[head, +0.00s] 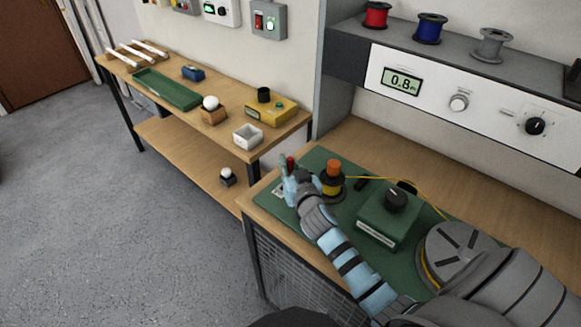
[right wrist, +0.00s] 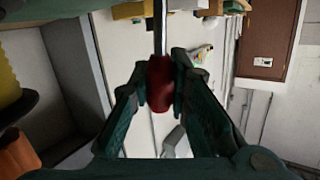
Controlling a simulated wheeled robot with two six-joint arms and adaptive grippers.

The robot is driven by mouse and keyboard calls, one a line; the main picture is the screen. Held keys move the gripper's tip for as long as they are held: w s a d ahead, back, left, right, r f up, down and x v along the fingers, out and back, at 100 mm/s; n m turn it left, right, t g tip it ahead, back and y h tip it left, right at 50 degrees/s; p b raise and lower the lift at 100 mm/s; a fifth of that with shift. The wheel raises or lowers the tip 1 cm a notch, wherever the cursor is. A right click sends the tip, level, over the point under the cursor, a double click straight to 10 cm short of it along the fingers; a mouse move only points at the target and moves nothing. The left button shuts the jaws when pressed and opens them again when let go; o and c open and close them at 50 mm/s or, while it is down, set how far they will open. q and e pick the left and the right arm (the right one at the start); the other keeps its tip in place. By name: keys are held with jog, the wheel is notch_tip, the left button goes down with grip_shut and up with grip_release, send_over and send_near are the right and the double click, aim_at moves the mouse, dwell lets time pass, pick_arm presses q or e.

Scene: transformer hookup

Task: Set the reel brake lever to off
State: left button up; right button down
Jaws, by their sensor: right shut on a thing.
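The reel brake lever shows as a red knob (head: 291,162) near the left corner of the green board (head: 318,158). In the right wrist view the red knob (right wrist: 160,84) sits on a thin metal rod. My right gripper (head: 290,170) is shut on the red knob, with one finger on each side of it in the right wrist view. The lever's foot and most of its marking plate are hidden behind the gripper, so I cannot read its setting. My left gripper is not in view.
A yellow wire reel with an orange top (head: 333,168) stands close beside the gripper. A yellow wire runs from it to the right. A green box with a black knob (head: 388,215) and a large grey disc (head: 459,250) are farther right. A second table stands left.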

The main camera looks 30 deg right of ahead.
jog(key=c, duration=1.5)
grip_release()
jog(key=v, duration=1.2)
jog(key=shift+s+a, duration=0.1)
jog(key=shift+f, duration=0.1)
